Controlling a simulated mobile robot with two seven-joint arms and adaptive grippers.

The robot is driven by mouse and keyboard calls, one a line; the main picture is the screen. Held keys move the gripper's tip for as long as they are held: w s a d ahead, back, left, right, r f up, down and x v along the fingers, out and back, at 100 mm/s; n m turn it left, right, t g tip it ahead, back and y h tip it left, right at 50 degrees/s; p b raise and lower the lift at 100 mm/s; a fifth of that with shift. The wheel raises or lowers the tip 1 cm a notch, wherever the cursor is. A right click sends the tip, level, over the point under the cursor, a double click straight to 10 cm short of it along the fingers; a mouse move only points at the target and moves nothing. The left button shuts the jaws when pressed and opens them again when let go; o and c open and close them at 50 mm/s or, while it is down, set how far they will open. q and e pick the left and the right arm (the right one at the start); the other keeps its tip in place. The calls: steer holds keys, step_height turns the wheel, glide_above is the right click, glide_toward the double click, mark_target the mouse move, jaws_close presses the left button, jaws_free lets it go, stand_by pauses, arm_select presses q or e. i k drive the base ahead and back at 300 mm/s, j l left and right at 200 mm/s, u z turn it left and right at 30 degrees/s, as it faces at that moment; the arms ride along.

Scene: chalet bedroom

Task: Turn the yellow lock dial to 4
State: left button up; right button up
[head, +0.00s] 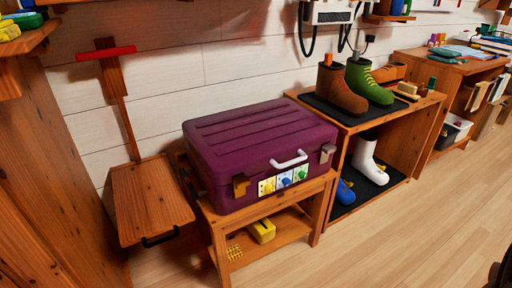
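A purple suitcase (245,137) lies flat on a low wooden stand. On its front side is a panel with three small dials: a yellow dial (268,186) at the left, a blue dial (286,181) in the middle and a green dial (301,175) at the right. The numbers around the dials are too small to read, so I cannot tell where the yellow one points. A white handle (289,160) sits above the panel, between a brass-coloured latch (241,185) and a brown latch (327,152). Neither of my grippers is in view.
The wooden stand (277,205) has a lower shelf with a yellow object (262,230). A shoe rack (416,116) with boots stands at the right. A wooden board (150,200) is at the left. The floor (385,240) in front is clear.

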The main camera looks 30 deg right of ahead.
mark_target(269, 189)
steer(key=l+z, duration=0.25)
steer(key=l, duration=1.3)
steer(key=i, duration=0.05)
